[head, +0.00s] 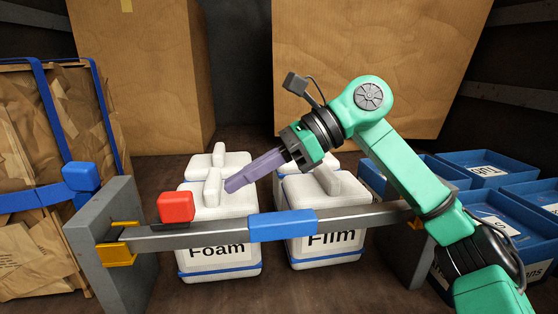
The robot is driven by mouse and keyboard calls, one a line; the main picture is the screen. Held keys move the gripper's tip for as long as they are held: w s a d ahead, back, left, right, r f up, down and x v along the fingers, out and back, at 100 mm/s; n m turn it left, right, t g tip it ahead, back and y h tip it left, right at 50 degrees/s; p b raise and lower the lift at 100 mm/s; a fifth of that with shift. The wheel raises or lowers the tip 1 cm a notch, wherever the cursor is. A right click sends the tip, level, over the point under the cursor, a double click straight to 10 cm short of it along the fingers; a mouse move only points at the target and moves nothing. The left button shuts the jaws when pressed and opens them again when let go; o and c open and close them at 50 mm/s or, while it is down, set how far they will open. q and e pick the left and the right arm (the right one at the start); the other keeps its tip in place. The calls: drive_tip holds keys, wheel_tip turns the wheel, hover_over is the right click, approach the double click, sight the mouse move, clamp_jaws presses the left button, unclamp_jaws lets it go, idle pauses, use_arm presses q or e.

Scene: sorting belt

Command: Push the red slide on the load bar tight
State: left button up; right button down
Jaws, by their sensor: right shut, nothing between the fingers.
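The load bar (195,236) is a grey beam that runs across the front, from a grey post (95,225) at the left to a post at the right. The red slide (176,207) is a red block on the bar near its left end, a little right of the yellow bracket (117,250). A blue sleeve (282,224) sits around the middle of the bar. My right gripper (230,186) is shut and empty. Its purple fingers point left and down, above the bar and right of the red slide, apart from it. My left gripper is not in view.
White containers labelled Foam (219,257) and Film (330,248) stand behind and below the bar. Large cardboard boxes (370,60) stand at the back. Blue crates (485,165) are at the right. Strapped brown paper bales (30,130) stand at the left.

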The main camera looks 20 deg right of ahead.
drive_tip(key=v, duration=0.9)
